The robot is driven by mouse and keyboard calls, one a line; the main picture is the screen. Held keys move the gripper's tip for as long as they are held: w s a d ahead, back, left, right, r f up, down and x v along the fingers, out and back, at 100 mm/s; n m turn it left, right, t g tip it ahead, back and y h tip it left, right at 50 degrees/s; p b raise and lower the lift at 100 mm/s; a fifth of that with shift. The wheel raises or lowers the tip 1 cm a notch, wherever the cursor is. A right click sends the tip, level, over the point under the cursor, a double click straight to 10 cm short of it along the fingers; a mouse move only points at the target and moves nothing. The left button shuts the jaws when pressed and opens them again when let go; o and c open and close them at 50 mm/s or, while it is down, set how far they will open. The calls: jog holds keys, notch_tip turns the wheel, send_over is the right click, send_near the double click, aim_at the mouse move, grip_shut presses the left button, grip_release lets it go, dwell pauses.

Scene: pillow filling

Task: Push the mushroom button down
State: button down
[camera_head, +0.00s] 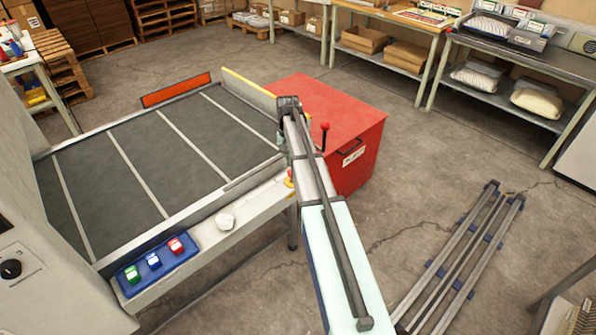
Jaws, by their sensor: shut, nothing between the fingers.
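The mushroom button, a small red head with yellow at its base (289,178), sits at the right end of the pale front rail of the conveyor. My arm passes close beside it and partly covers that area, so I cannot tell whether the button is up or pressed. My arm reaches from the bottom of the picture up to a dark joint near the conveyor's right end. My gripper is not visible; it appears hidden behind or below the arm. Its contact with the button cannot be seen.
A white knob (225,221) and a blue panel (158,263) with green, blue and red switches sit on the conveyor's front rail. A red box (345,110) stands behind my arm, with a red-balled lever (325,127) near it. Grey rails (462,258) lie on the floor at right.

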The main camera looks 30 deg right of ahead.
jog(key=d+r, duration=0.1)
jog(key=w+d+r, duration=0.1)
jog(key=shift+w+d+r, duration=0.1)
jog(key=shift+w+d, duration=0.15)
jog(key=shift+d, duration=0.1)
